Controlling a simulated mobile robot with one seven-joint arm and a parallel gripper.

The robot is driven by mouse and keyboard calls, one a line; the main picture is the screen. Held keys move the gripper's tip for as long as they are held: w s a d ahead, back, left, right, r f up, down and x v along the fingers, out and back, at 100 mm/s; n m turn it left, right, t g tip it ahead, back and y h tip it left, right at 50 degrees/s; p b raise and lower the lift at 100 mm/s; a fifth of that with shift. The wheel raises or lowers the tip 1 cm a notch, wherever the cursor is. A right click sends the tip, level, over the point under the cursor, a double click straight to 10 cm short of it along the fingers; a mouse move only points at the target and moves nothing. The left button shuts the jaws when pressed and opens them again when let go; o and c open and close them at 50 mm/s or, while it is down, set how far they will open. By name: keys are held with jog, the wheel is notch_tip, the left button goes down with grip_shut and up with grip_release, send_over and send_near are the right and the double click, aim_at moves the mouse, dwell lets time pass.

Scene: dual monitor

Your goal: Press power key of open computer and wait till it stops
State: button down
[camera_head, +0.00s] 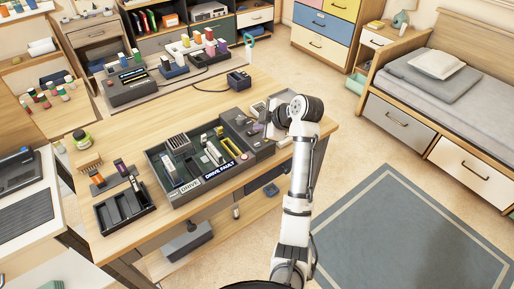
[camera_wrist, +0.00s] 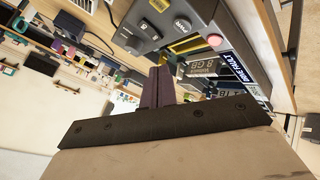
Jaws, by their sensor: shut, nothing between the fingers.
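The open computer (camera_head: 166,190) is a dark grey open case on the wooden desk, with modules inside and labels reading DRIVE and DRIVE FAULT on its front. It also shows in the wrist view (camera_wrist: 150,32), with grey keys on its panel. One key (camera_wrist: 181,25) bears lettering that looks like PWR. A round pinkish-red light (camera_wrist: 215,40) is near the DRIVE FAULT label. My gripper (camera_wrist: 160,72) is shut and empty, its fingertips close to the panel. I cannot tell whether they touch it. In the head view my wrist hides the fingertips and part of the case's right end.
A dark tray with slots (camera_head: 124,212) stands left of the computer. A small dark box with a cable (camera_head: 239,80) is behind it, and a rack of colored blocks (camera_head: 190,55) stands at the back. Bare desk (camera_head: 215,105) lies between them.

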aim_at(260, 145)
jog(key=shift+f+b, duration=1.05)
jog(key=shift+f, duration=1.1)
jog(key=shift+f, duration=0.1)
jog(key=shift+f+b, duration=0.3)
jog(key=shift+b, duration=0.05)
jog(key=shift+f+b, duration=0.3)
jog(key=shift+f, duration=0.15)
dwell(0.6)
jog(key=shift+r, duration=0.15)
jog(key=shift+r+p, duration=0.55)
jog(key=shift+r, duration=0.15)
jog(key=shift+r+p, duration=1.65)
jog(key=shift+r, duration=0.9)
